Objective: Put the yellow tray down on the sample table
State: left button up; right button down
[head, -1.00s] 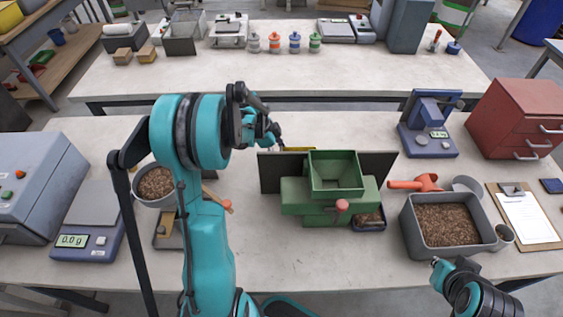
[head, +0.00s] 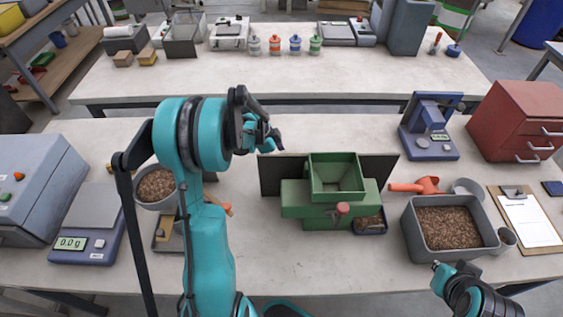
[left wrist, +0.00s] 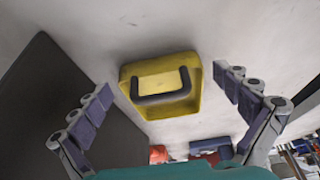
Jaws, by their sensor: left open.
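The yellow tray (left wrist: 170,112) with a dark arched handle (left wrist: 161,98) shows in the left wrist view, resting on a pale tabletop beside a dark upright panel (left wrist: 52,105). In the head view the tray is not visible. My left gripper (left wrist: 162,80) is open and empty; its fingers are spread wide on either side of the tray in that view, apart from the handle. In the head view my left gripper (head: 268,138) is above the table, by the left end of the dark panel (head: 270,175). My right gripper (head: 438,268) is at the front edge, lower right; its fingers are unclear.
A green hopper machine (head: 330,205) stands in front of the panel. A grey bin of pellets (head: 408,225), an orange scoop (head: 428,185) and a blue press (head: 430,125) are to the right. A scale (head: 88,240) and pellet bowl (head: 155,202) are left. The back table has clear room in front.

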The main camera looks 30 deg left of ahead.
pick_arm(q)
jog(key=p+v, duration=0.3)
jog(key=v, duration=0.8)
jog(key=shift+r, duration=0.35)
pick_arm(e)
notch_tip(320, 180, up, 4)
jog(key=shift+f, duration=0.1)
pick_arm(q)
jog(key=shift+s, duration=0.1)
